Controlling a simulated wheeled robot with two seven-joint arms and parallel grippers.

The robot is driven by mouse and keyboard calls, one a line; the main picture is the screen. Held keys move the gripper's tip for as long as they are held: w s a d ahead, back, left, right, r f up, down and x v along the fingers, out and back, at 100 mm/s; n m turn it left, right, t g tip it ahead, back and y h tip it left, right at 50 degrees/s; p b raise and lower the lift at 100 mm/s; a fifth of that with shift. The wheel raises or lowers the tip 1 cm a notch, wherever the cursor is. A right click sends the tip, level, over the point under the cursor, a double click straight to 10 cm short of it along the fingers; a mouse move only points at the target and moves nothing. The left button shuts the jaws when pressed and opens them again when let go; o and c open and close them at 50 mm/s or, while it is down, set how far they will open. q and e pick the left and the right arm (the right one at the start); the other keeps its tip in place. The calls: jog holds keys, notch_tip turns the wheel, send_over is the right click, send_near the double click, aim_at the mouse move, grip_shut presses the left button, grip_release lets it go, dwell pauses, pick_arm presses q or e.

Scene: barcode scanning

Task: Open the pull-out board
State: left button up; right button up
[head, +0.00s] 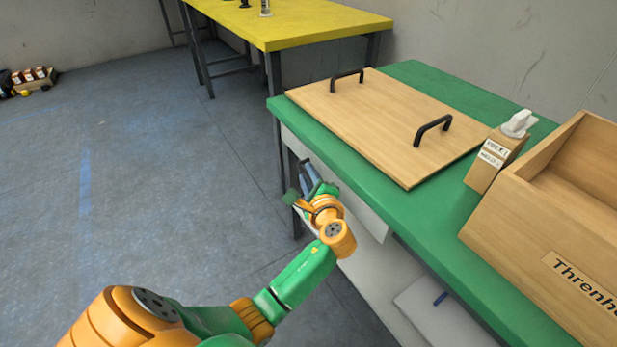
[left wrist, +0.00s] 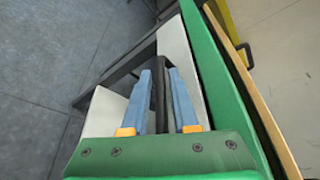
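A white board front (head: 356,199) sits under the edge of the green table top; its pale surface also shows in the left wrist view (left wrist: 180,57). My left gripper (head: 308,176) is at the left part of this front, below the table edge. In the left wrist view its two blue fingers (left wrist: 160,75) stand apart, one on each side of a dark handle-like bar (left wrist: 158,103). A gap seems to show between bar and fingers; contact is hard to judge. The arm partly hides the board front. My right gripper is out of view.
On the green table (head: 437,78) lie a wooden panel with two black handles (head: 385,122), a bottle-topped small box (head: 494,160) and a large wooden box (head: 540,220). A yellow table (head: 300,27) stands behind.

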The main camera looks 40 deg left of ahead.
pick_arm(q)
jog(key=shift+w+a, duration=0.15)
jog(key=shift+a, duration=0.05)
grip_shut()
dwell(1.3)
